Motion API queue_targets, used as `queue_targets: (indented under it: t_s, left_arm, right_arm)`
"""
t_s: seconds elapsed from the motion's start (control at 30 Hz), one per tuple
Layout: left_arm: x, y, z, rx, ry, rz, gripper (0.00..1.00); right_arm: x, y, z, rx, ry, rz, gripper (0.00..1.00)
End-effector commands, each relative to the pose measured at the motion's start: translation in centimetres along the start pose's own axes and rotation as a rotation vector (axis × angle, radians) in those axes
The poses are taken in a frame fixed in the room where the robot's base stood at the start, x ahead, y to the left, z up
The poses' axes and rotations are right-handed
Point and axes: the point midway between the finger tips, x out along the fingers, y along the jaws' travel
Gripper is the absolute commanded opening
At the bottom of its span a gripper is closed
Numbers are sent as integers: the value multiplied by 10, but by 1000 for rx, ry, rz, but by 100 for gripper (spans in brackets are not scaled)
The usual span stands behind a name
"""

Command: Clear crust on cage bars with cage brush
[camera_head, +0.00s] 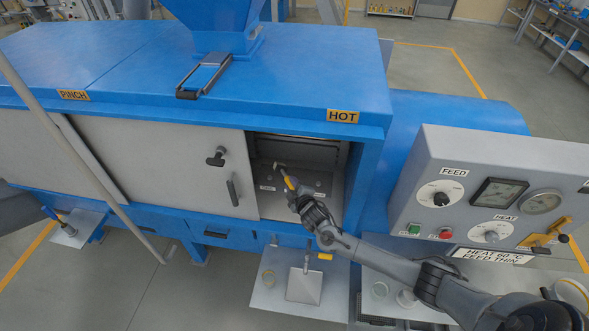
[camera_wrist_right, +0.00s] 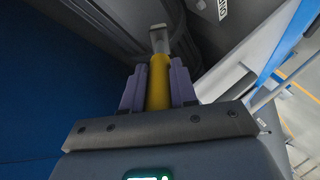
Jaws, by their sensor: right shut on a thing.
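My right gripper (camera_head: 298,194) reaches into the open bay of the blue machine, right of the grey sliding door. It is shut on a yellow-handled tool, the cage brush (camera_head: 289,182), whose pale head points up into the bay. In the right wrist view the yellow handle (camera_wrist_right: 159,82) stands between the two purple-grey fingers (camera_wrist_right: 158,88), with a metal piece at its far end. The cage bars (camera_head: 300,147) look like dark horizontal lines at the back of the bay. Crust on them is too small to tell. My left gripper is not clearly visible.
The grey sliding door (camera_head: 165,165) with black handles borders the bay on the left. The control box (camera_head: 490,190) stands at the right. Below the bay is a tray shelf (camera_head: 262,299) with a scraper-like plate (camera_head: 304,286). A thin pole slants across the left.

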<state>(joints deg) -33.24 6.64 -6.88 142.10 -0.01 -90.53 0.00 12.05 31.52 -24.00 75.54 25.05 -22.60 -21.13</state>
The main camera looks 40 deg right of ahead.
Motion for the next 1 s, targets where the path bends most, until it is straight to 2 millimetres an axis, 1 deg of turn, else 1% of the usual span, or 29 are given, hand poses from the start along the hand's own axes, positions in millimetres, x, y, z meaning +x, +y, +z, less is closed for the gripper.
queue_targets:
  t_s: [0.17,0.33,0.8,1.0]
  left_arm:
    - [1,1,0,-3,0,3,49]
    - [7,1,2,-3,0,2,49]
    - [34,-1,11,9,-2,-7,49]
    - [42,-1,14,9,-2,-7,49]
  right_arm:
    - [2,2,0,0,1,2,0]
    - [10,5,4,0,1,4,0]
    - [48,26,20,1,0,4,0]
    - [60,33,24,0,1,3,0]
